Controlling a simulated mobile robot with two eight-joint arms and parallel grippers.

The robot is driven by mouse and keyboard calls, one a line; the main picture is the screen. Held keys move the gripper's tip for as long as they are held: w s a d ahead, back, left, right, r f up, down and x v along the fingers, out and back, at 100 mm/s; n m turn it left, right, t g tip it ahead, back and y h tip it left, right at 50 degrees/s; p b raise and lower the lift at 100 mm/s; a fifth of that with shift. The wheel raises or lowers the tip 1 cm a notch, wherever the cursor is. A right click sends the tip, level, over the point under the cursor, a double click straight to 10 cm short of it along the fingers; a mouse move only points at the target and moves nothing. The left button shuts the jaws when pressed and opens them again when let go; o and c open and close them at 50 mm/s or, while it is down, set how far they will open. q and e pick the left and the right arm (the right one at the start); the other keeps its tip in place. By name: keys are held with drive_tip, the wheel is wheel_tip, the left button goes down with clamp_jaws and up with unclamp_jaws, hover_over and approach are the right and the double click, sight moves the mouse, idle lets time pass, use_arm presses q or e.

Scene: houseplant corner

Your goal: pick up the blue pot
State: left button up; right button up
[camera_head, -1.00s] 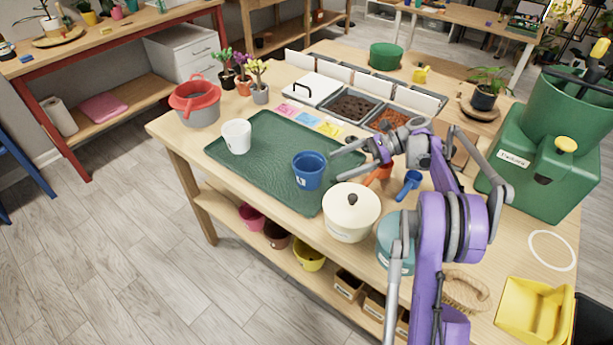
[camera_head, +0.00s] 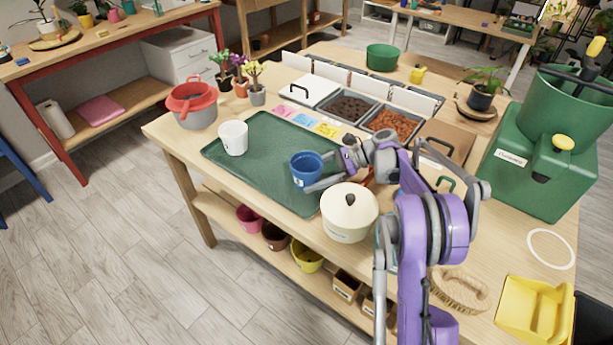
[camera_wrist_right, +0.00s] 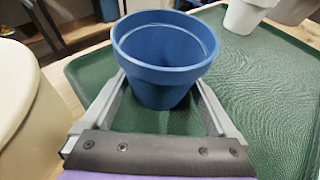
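The blue pot (camera_head: 305,169) stands upright on the green tray (camera_head: 262,137), near its right part. In the right wrist view the empty-looking pot (camera_wrist_right: 165,60) is straight ahead, between the two grey fingers. My right gripper (camera_head: 322,171) comes from the right at the pot's height. Its fingers are spread apart, one on each side of the pot's lower body; I cannot tell whether they touch it. In the right wrist view the gripper (camera_wrist_right: 161,88) shows open. My left gripper is not in view.
A cream lidded pot (camera_head: 348,213) stands close to the gripper at the tray's front right corner. A white pot (camera_head: 233,138) stands on the tray's left part. Soil bins (camera_head: 349,105) line the back.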

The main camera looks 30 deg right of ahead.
sight(312, 167)
drive_tip(key=c, duration=0.8)
drive_tip(key=shift+o, duration=0.2)
wheel_tip(312, 167, up, 10)
drive_tip(key=shift+p, duration=0.65)
